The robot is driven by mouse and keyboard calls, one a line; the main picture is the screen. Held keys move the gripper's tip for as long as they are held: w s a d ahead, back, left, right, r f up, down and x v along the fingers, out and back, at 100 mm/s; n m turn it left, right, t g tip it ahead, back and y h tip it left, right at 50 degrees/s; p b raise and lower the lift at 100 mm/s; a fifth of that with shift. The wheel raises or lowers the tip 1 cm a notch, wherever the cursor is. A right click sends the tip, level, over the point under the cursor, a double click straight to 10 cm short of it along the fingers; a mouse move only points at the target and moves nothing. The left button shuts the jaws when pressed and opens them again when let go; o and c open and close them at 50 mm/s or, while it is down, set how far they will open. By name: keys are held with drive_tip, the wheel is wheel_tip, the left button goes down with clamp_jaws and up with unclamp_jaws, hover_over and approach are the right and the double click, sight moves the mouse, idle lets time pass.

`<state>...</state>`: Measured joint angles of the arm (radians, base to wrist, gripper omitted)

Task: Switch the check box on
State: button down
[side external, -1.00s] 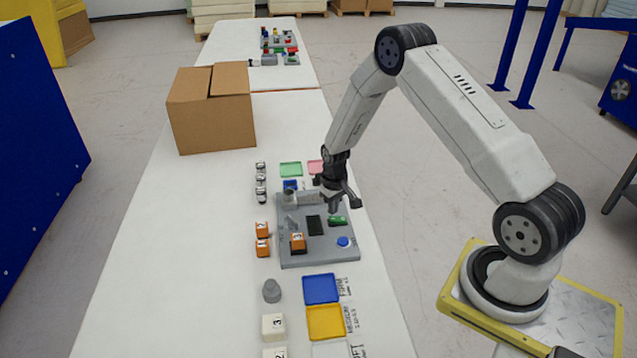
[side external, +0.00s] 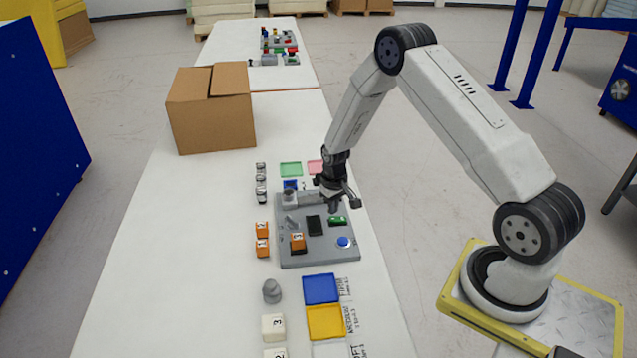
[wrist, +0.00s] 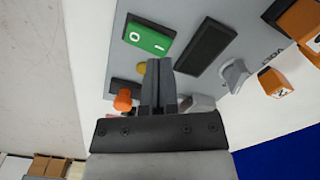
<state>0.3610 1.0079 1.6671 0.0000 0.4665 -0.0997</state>
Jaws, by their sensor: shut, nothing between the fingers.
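The check box (side external: 320,258) is a grey panel on the white table. It carries a green rocker switch (side external: 337,220) marked O and I, which also shows in the wrist view (wrist: 148,38). I cannot tell which side of the rocker is pressed. A black rectangular part (side external: 314,225) lies beside it, and a blue round button (side external: 344,242) sits near the front right corner. My gripper (side external: 333,208) is shut and empty above the panel, just behind the green switch.
An orange block (side external: 298,242) sits on the panel and two more (side external: 262,238) lie left of it. Blue (side external: 321,289) and yellow (side external: 325,322) trays stand in front. A cardboard box (side external: 210,115) stands behind. The table's left side is clear.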

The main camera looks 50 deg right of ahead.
sight(333, 219)
drive_tip(key=shift+f, duration=1.25)
idle(1.4)
drive_tip(key=shift+r, duration=3.5)
